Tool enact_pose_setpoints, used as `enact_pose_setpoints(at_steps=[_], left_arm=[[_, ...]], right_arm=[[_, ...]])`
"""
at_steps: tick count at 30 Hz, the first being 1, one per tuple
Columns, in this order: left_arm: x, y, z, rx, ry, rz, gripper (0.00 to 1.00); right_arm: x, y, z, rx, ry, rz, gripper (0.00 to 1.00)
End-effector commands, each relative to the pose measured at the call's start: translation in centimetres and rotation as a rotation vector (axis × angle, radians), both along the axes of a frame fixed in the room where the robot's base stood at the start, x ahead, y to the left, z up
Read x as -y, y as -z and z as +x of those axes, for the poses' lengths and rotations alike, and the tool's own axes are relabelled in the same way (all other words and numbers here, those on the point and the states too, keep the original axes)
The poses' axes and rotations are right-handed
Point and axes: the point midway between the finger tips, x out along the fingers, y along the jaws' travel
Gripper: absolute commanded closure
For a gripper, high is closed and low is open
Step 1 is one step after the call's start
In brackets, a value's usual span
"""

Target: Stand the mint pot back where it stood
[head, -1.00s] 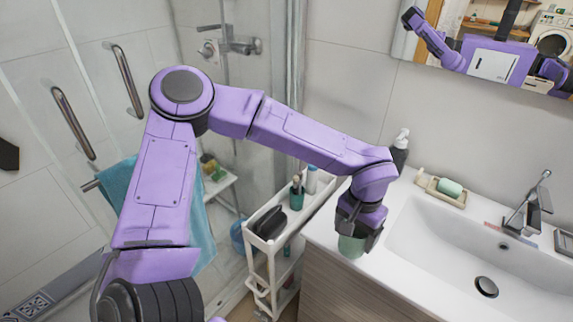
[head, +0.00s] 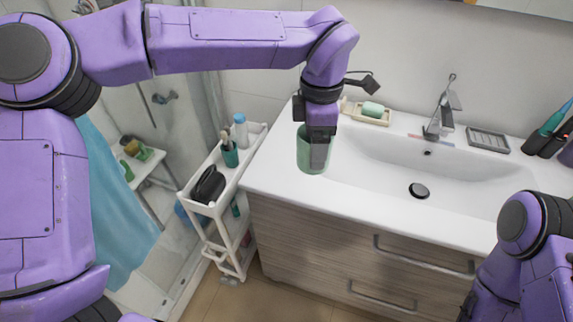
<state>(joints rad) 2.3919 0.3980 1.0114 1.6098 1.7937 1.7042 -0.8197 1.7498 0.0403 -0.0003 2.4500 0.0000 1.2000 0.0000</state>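The mint pot (head: 304,154) is in my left gripper (head: 319,160), at the counter's left part beside the basin. The gripper points down, with a dark finger across the pot's near right side. The pot looks upright. I cannot tell whether its base touches the counter or hangs just above it. The far finger is hidden. My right arm shows at the lower right, but its gripper is out of the frame.
A white cart (head: 222,190) left of the vanity holds a green cup (head: 230,155) with brushes, a bottle (head: 240,131) and a black case (head: 208,185). A soap dish (head: 371,117) and a faucet (head: 441,108) stand behind the basin (head: 460,180). The counter's front left is bare.

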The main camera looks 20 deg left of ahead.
Motion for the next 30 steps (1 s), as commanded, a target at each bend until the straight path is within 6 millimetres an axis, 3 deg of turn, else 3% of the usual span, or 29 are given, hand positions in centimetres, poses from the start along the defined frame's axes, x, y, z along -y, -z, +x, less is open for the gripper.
enact_pose_setpoints(at_steps=[4,10,15,22,27,30], left_arm=[[-1.6,0.5,1.8,-0.004,-0.034,0.000,0.59],[-5.5,2.9,6.1,-0.002,-0.031,0.001,0.59],[-7.7,6.8,8.4,-0.004,-0.028,0.002,0.59],[-9.2,9.5,9.9,-0.002,-0.027,0.003,0.59],[-9.2,12.3,9.9,0.000,-0.024,0.003,0.59],[-9.2,12.7,9.9,0.001,-0.025,0.002,0.59]], right_arm=[[0.0,-1.4,0.0,0.001,0.000,0.001,0.00],[0.0,-3.9,0.0,0.001,0.000,0.001,0.00],[0.0,-5.1,0.0,0.000,0.000,0.000,0.00],[0.0,-6.1,0.0,0.000,0.000,0.000,0.00],[0.0,-6.5,0.0,0.000,0.000,0.000,0.00],[0.0,-6.4,0.0,0.000,0.000,0.000,0.00]])
